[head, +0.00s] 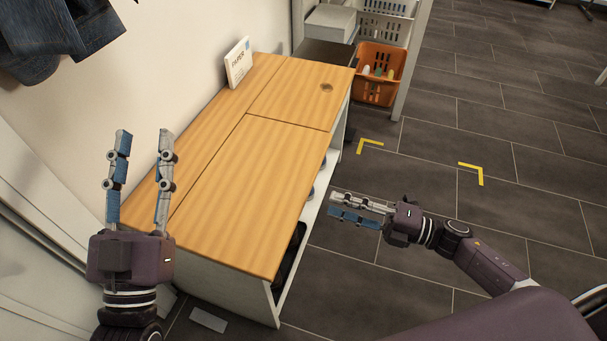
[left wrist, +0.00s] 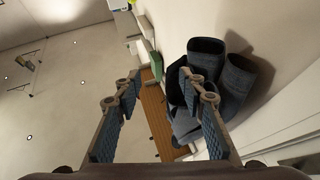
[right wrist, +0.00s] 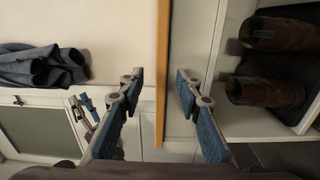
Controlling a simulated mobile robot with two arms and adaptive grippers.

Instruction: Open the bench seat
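The bench (head: 265,165) has a light wood top over white sides. Seams split the top into a back strip, a large near panel (head: 240,185) and a smaller far panel (head: 295,95) with a round hole (head: 327,87). The panels lie flat. My left gripper (head: 144,133) is open and empty, pointing up at the left end of the bench. My right gripper (head: 333,205) is open and empty, beside the front edge of the top. The right wrist view shows that edge (right wrist: 162,60) between the fingertips' directions; I cannot tell whether they touch.
A white sign or box (head: 238,62) stands on the back strip. Brown boots (right wrist: 265,90) sit on the shelf below. Jeans (head: 60,40) hang on the wall. An orange basket (head: 380,72) stands beyond the far end. The floor right of the bench is clear, with yellow corner marks (head: 472,172).

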